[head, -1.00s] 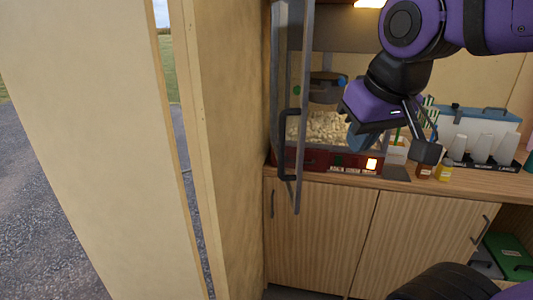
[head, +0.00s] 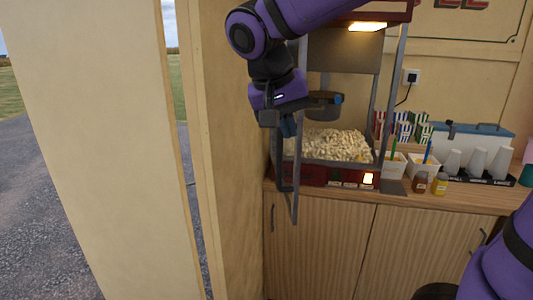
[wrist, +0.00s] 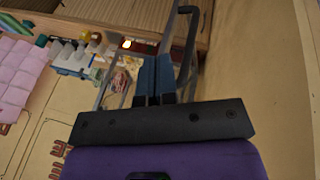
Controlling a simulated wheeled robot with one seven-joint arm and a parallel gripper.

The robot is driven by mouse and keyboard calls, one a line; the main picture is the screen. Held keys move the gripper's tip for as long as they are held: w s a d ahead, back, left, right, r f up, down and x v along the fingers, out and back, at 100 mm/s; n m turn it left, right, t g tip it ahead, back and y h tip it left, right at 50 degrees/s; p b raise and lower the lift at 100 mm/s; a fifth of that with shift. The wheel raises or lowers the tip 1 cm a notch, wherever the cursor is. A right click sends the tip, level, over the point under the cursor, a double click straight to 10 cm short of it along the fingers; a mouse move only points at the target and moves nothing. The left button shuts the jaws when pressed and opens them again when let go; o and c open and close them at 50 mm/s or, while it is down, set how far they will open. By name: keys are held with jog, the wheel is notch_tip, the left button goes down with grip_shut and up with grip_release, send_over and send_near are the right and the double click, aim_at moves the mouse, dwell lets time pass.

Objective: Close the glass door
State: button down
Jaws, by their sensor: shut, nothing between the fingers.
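The glass door (head: 296,190) of the popcorn machine stands swung open, seen almost edge-on as a narrow grey frame at the machine's left side. Its dark bar handle (head: 276,172) is on the left face, toward the wooden wall. My gripper (head: 288,128) is at the upper part of the door, in front of the handle's top, and hides part of both. In the wrist view the two blue-grey fingers (wrist: 156,75) are together and empty, with the handle (wrist: 190,45) just to their right. I cannot tell whether the fingers touch the door.
The popcorn machine (head: 335,178) sits on a wooden counter (head: 455,195). White tubs, small bottles (head: 420,183) and a cup rack (head: 485,178) stand to its right. A wooden wall (head: 232,160) is close on the left, leaving little room beside the door.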

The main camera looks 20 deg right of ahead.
jog(key=w+a+m+h, duration=0.2)
jog(key=w+a+h, duration=0.1)
jog(key=w+a, duration=0.4)
jog(key=s+x, duration=0.1)
jog(key=x, duration=0.9)
jog(key=shift+w+f, duration=0.35)
